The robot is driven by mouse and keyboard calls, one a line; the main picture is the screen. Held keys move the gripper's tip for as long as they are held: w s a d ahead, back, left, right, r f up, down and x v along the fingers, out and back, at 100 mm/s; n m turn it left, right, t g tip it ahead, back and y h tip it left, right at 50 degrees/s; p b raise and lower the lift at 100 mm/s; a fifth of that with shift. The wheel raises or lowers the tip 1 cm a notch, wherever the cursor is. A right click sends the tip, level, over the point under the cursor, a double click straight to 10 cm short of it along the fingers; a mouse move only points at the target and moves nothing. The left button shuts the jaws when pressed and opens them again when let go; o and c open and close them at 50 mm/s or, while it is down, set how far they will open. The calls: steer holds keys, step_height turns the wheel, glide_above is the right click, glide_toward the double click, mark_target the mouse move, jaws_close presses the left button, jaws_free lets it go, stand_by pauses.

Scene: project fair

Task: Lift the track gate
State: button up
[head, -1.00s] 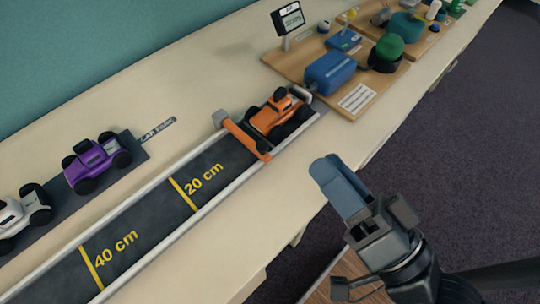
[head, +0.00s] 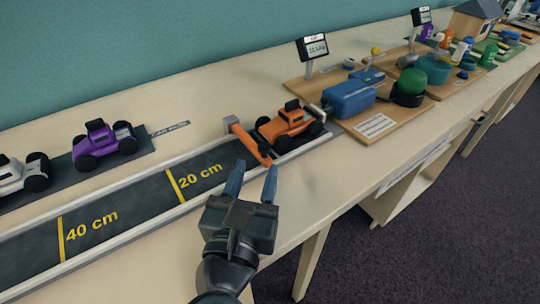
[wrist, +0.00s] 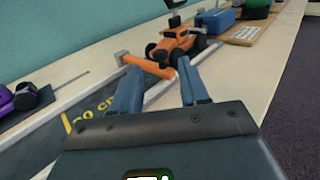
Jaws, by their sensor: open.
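The orange track gate (head: 250,143) lies across the dark track (head: 140,203), just left of an orange toy car (head: 290,124). I cannot tell whether a fingertip touches the gate.
A purple car (head: 104,144) and a white car (head: 22,172) stand on a dark strip behind the track. Right of the track, a wooden board (head: 398,128) holds a blue box (head: 349,97) and a green-topped part (head: 409,83). The table front (head: 330,190) is clear.

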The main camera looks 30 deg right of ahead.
mark_target(263, 149)
steer(key=shift+p+x, duration=0.45)
steer(key=shift+x, duration=3.4)
jaws_close()
